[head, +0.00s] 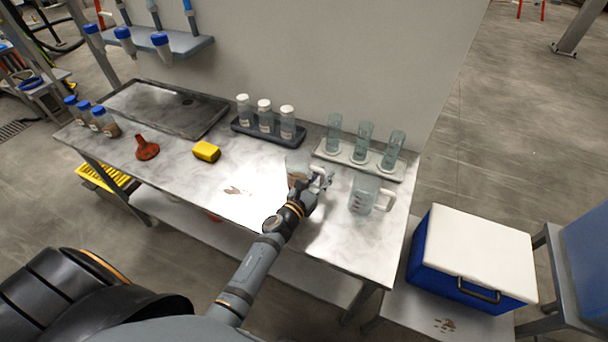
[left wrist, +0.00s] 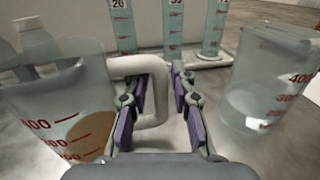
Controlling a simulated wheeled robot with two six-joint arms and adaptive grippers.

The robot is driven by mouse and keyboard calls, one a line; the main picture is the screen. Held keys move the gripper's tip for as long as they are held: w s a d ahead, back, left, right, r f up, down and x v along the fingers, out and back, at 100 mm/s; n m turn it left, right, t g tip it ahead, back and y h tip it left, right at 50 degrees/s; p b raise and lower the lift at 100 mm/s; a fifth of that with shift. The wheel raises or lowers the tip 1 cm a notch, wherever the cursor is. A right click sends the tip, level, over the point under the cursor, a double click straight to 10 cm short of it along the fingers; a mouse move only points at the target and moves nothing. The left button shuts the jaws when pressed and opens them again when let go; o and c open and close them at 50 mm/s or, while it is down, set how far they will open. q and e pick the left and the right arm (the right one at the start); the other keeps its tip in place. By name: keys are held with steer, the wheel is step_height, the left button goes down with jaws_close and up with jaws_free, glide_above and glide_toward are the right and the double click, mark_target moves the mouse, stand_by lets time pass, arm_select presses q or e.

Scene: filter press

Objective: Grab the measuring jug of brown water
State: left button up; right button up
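The measuring jug of brown water (head: 297,163) stands on the marble-topped bench, partly hidden by my left gripper in the head view. In the left wrist view the jug (left wrist: 62,105) is at the left, with red marks and brown liquid low inside. Its white handle (left wrist: 151,68) reaches between the fingers. My left gripper (head: 320,180) is beside the jug, on its handle side. In the left wrist view its fingers (left wrist: 161,115) are apart, with a gap around the handle. My right gripper is not in view.
A second jug (head: 361,196) with clear liquid stands close to the right. Behind are glass cylinders in a white rack (head: 392,172) and white-capped bottles in a dark tray (head: 262,142). A yellow sponge (head: 206,151) and red funnel (head: 147,148) lie left. A blue cooler (head: 470,255) stands right.

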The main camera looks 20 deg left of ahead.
arm_select(q)
steer(key=shift+s, duration=0.15)
steer(key=shift+c, duration=0.6)
jaws_close()
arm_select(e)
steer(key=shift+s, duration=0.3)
arm_select(q)
steer(key=shift+r, duration=0.2)
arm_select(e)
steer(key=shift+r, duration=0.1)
arm_select(q)
steer(key=shift+r+p, duration=0.55)
step_height(320, 180, up, 2)
steer(key=shift+p, duration=0.7)
arm_select(e)
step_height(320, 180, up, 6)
steer(key=p, duration=0.4)
arm_select(q)
steer(key=s+a+r+b, duration=0.2)
steer(key=s+a+r, duration=0.1)
steer(key=s, duration=0.3)
steer(key=s+a+r+b, duration=0.2)
steer(key=s+a+r, duration=0.1)
steer(key=s+r, duration=0.3)
steer(key=shift+a+r, duration=0.2)
steer(key=shift+a, duration=0.1)
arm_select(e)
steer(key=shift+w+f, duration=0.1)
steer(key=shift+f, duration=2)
